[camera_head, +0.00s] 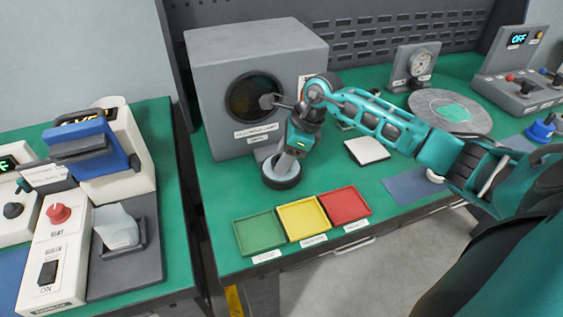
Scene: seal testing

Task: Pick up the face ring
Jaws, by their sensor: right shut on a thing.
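A dark round ring with a grey inner part, which I take to be the face ring (282,182), is at the table in front of the grey box. My right gripper (284,167) points down into it from above, its pale fingers shut on it. The fingers and wrist hide part of the ring's far side. I cannot tell whether the ring touches the green table top or is slightly raised. My left gripper is not in view.
The grey box (215,100) with a round dark window stands close behind the gripper. Green (260,234), yellow (303,215) and red (344,205) trays line the front edge. A white pad (367,150) lies right. A gauge (419,64) and round plate (450,106) are farther right.

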